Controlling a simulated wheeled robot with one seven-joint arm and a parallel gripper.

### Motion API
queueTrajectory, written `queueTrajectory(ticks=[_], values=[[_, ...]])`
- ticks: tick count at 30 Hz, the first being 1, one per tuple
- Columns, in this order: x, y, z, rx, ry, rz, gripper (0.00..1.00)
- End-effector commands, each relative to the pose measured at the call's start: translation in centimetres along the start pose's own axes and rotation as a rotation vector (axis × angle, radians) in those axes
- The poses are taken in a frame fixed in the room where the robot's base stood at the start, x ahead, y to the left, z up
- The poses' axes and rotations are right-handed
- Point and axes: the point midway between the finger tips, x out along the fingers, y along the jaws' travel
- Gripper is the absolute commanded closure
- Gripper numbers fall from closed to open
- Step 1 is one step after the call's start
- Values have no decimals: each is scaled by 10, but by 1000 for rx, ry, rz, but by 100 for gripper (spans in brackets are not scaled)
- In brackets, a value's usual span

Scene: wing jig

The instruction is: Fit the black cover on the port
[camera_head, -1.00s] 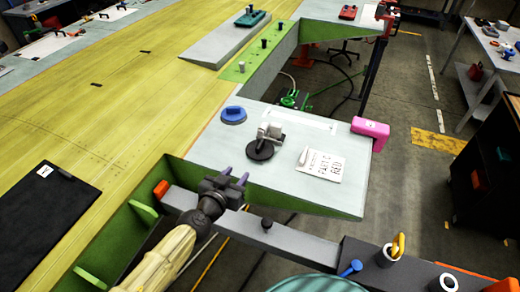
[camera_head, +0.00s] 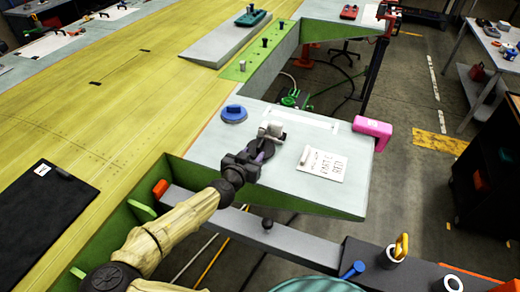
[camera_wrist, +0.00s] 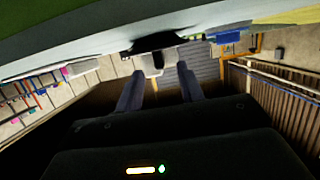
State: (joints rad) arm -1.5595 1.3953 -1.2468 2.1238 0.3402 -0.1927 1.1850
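A round black cover (camera_head: 262,147) lies on the pale grey panel (camera_head: 205,150), with a silver-grey fitting (camera_head: 271,131) beside or on it. In the wrist view the dark cover (camera_wrist: 157,42) shows edge-on against the panel, with a pale grey block (camera_wrist: 151,62) at it. My gripper (camera_head: 264,152) is at the near side of the cover and partly hides it. In the wrist view its two fingers (camera_wrist: 160,90) are apart with nothing between them; the block is just beyond their tips. I cannot make out the port for certain.
A printed card (camera_head: 321,163) lies to the right, and a pink clamp (camera_head: 372,130) sits on the panel's right edge. A grey beam (camera_head: 270,240) runs below the panel's green near edge. A black mat (camera_head: 40,215) lies far left.

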Motion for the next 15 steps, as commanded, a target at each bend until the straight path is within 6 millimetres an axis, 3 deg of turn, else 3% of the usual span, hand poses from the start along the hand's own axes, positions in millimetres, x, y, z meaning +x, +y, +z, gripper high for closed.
queueTrajectory(ticks=[15], values=[[15, 2, -2, 0, 0, 4, 62]])
